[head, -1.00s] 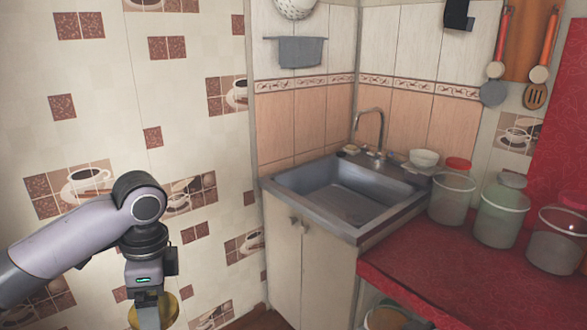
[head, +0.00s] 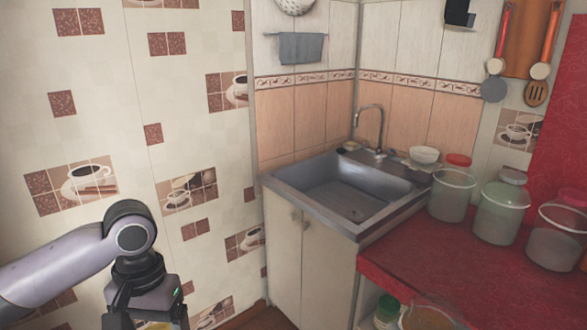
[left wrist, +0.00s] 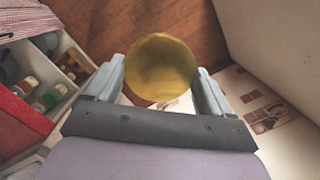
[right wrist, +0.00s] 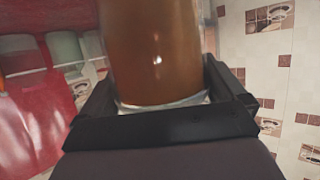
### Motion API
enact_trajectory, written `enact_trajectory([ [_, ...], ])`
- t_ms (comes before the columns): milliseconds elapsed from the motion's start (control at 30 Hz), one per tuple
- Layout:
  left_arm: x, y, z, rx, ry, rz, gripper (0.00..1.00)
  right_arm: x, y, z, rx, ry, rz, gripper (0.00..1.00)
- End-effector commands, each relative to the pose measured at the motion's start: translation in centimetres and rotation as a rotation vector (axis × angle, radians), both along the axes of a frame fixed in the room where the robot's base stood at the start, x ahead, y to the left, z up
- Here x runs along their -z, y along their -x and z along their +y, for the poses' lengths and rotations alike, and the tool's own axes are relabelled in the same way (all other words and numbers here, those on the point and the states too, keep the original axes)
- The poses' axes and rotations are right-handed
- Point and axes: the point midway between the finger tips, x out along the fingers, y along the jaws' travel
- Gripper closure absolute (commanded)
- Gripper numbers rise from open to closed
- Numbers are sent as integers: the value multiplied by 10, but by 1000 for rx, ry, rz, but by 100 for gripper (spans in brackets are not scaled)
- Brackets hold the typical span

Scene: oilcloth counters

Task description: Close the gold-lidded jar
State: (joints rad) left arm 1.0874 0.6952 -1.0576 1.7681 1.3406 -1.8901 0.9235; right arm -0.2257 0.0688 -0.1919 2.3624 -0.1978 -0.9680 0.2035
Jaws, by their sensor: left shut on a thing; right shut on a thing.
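A gold lid (left wrist: 160,70) sits between the fingers of my left gripper (left wrist: 161,78) in the left wrist view, seen from above. My left gripper is shut on it, over the wooden floor. In the right wrist view a clear jar with brown contents (right wrist: 155,50) stands upright in my right gripper (right wrist: 155,82), which is shut around it. The jar's top is cut off there. A bit of gold (head: 155,325) shows at the bottom of the head view, below the arm from the left. I cannot tell whether lid and jar touch.
The red counter (head: 435,265) with several clear jars is at the right. A metal sink (head: 345,190) is set in the corner cabinet (head: 310,260). A shelf under the counter holds a green-lidded jar (head: 387,308). Tiled wall (head: 90,120) bounds the left.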

Motion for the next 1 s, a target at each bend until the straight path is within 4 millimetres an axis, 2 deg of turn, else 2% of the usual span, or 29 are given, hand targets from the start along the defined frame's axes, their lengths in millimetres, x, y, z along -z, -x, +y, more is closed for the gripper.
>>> enact_trajectory([
  [133, 0, 2, -1, -37, 0, -1, 45, -6, 3, -3, 18, -4, -8, 72],
  [733, 1, 2, -1, -40, 0, -1, 45, -6, 3, -1, 9, -3, -9, 72],
  [867, 0, 1, -1, -40, 0, -1, 45, -7, 4, 11, -45, -4, -10, 72],
  [1000, 0, 1, -1, -40, 0, -1, 45, -9, 7, 39, -168, 0, -12, 72],
])
